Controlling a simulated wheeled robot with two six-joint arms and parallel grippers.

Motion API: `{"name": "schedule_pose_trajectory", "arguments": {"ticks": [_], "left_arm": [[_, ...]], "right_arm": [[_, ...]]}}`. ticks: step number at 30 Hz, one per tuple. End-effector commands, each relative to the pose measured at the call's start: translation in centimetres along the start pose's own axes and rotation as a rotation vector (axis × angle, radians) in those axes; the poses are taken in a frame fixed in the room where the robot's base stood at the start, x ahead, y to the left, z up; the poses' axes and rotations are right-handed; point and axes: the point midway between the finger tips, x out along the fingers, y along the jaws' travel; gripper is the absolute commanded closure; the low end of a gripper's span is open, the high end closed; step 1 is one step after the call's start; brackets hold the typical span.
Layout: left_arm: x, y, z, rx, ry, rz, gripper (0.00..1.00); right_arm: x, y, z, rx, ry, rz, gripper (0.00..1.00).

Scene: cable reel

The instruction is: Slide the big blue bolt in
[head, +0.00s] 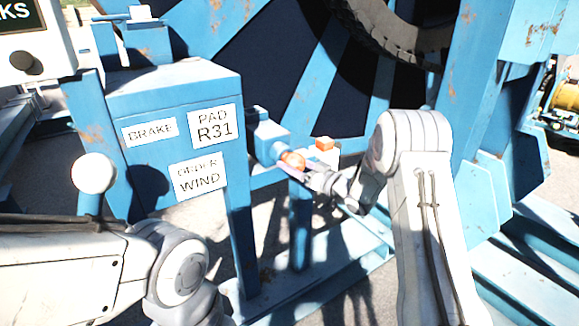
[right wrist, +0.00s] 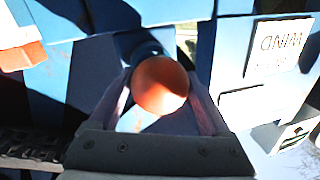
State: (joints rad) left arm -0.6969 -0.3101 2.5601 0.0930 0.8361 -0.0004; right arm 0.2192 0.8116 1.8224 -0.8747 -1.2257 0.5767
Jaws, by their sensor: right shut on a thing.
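The blue bolt housing (head: 268,136) sits on the blue frame, right of the labelled brake box. A round orange knob (head: 293,160) is at its near end, and it also shows in the right wrist view (right wrist: 160,85). My right gripper (head: 297,170) is shut on the orange knob, with one finger on each side of it. The bolt's shaft is mostly hidden behind the knob, so I cannot tell how far in it is. My left arm comes in at the lower left; its gripper is out of view.
The blue brake box (head: 160,95) carries labels reading BRAKE, PAD R31 and ORDER WIND. A white-knobbed lever (head: 94,173) stands at its left. A small orange-topped white block (head: 325,150) is just right of the knob. The large blue reel (head: 300,75) fills the back.

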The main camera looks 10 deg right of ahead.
Motion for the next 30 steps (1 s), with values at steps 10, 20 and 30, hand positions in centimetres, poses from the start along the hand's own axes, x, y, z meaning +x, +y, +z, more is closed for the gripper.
{"name": "schedule_pose_trajectory", "arguments": {"ticks": [10,20,30], "left_arm": [[0.0,0.0,0.0,0.0,0.0,0.0,0.5],[0.3,0.0,0.0,0.0,0.0,0.0,0.5],[0.5,0.0,0.0,0.0,0.0,0.0,0.5]], "right_arm": [[0.0,0.2,-0.2,-0.002,0.005,0.005,0.0],[-4.5,0.3,-0.2,-0.001,0.004,0.009,0.0],[-9.7,0.1,-0.2,-0.003,0.005,0.004,0.0]]}}
